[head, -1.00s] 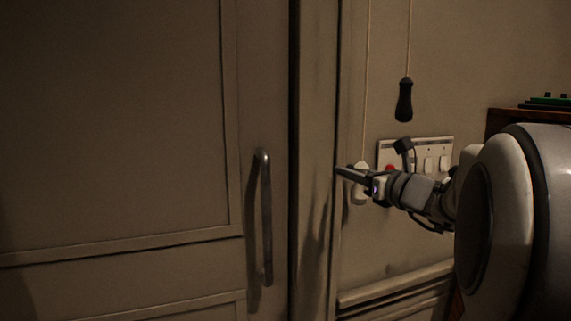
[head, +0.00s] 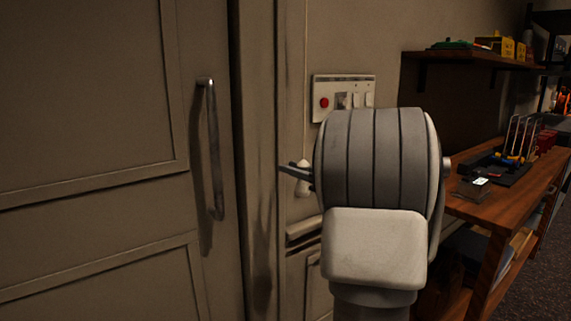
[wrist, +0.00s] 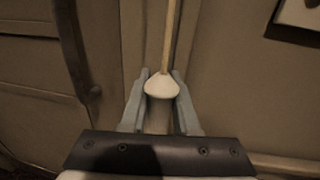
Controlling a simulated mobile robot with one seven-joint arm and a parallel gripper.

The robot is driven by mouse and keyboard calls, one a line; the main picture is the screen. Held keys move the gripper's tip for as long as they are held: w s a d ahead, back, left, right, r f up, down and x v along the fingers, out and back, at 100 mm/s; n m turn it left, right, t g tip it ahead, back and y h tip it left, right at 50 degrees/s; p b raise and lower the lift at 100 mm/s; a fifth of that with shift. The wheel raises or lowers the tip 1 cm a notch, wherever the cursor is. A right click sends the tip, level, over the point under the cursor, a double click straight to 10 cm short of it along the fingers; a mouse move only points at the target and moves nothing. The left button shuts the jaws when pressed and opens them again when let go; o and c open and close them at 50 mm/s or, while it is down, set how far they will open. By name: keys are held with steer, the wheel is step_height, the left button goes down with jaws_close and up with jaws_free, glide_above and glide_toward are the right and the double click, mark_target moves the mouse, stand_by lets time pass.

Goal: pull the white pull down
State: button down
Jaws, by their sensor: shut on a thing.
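The white pull (head: 303,180) hangs on a thin cord in front of the wall, right of the tall door frame and below the switch panel. In the wrist view the white pull (wrist: 162,87) sits between the two fingers of my gripper (wrist: 161,76), its pale cord running straight up. My gripper (head: 292,171) is shut on it. In the head view my own arm hides part of the wall to the right of the pull.
The switch panel (head: 343,97) has a red button. A grey door handle (head: 213,150) is on the left. A wall shelf (head: 470,57) and a wooden workbench (head: 470,200) with tools stand on the right.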

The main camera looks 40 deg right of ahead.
steer(key=shift+f, duration=0.6)
steer(key=c, duration=0.6)
jaws_free()
steer(key=shift+c, duration=0.2)
steer(key=shift+r, duration=0.1)
steer(key=s+d+p, duration=0.3)
steer(key=s, duration=1.4)
steer(key=shift+d, duration=0.15)
